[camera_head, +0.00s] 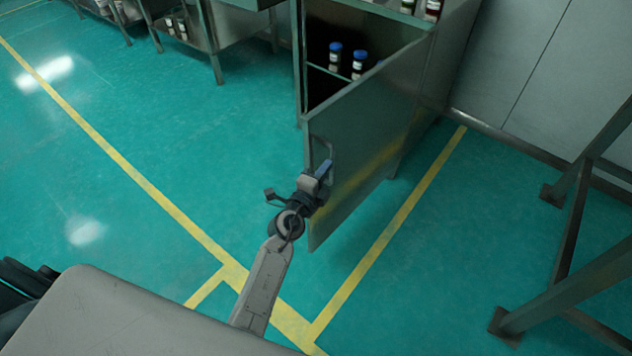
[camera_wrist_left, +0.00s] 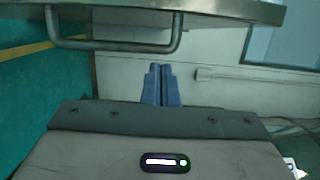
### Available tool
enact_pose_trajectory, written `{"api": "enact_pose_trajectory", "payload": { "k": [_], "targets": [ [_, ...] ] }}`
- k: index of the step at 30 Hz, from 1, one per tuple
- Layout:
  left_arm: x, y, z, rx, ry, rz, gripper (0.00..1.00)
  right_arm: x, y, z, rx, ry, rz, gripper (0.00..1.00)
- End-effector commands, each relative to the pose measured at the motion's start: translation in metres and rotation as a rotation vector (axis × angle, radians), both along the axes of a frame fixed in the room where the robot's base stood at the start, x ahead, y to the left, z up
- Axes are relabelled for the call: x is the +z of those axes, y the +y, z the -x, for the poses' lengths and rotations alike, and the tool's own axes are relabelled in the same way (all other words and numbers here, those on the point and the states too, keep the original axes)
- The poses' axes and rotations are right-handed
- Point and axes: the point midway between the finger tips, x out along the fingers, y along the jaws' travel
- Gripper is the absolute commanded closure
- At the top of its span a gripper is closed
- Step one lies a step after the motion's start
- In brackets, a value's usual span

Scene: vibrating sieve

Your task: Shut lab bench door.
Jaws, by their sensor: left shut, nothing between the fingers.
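The lab bench door (camera_head: 362,145) stands open, swung out from the grey cabinet towards me. Its handle, a bent metal bar (camera_head: 325,150), is near the door's free edge. In the left wrist view the door (camera_wrist_left: 190,9) crosses the top, with the handle (camera_wrist_left: 115,46) hanging below it at upper left. My left gripper (camera_head: 323,170) is at the free edge of the door, close to the handle. Its blue fingers (camera_wrist_left: 161,84) are together with nothing between them, beside the handle's right end. I cannot tell whether they touch the door. My right gripper is not in view.
Blue-capped bottles (camera_head: 358,64) stand on a shelf inside the open cabinet. Metal benches (camera_head: 215,35) with small bottles stand at upper left. A dark metal frame (camera_head: 570,240) is at the right. Green floor with yellow lines is clear on the left.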

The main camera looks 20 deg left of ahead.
Motion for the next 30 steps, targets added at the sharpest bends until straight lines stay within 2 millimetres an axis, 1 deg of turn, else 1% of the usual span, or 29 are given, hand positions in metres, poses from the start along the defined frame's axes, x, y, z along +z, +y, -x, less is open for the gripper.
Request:
{"api": "enact_pose_trajectory", "payload": {
  "k": [1, 2, 6, 9, 16, 24, 29, 30],
  "targets": [
    [0.000, -0.002, -0.012, 0.000, -0.003, 0.001, 1.00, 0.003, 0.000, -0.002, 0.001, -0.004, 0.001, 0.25],
    [0.000, -0.003, -0.017, 0.000, -0.001, 0.001, 1.00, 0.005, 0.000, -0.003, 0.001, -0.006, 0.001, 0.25],
    [-0.001, 0.019, -0.025, 0.000, -0.001, -0.004, 1.00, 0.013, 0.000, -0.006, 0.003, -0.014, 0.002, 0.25],
    [-0.001, 0.028, -0.028, 0.000, 0.000, -0.002, 1.00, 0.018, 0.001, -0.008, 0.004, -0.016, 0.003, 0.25],
    [0.000, 0.035, -0.031, -0.001, 0.000, 0.002, 1.00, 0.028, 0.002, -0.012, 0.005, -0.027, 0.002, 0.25],
    [0.000, 0.035, -0.031, -0.001, 0.000, 0.001, 1.00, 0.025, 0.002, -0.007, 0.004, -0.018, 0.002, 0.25],
    [-0.001, 0.039, -0.032, -0.007, 0.000, -0.001, 1.00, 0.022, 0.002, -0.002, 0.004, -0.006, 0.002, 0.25],
    [-0.001, 0.041, -0.033, -0.009, 0.000, -0.002, 1.00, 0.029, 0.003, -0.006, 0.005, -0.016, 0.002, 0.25]
  ]
}}
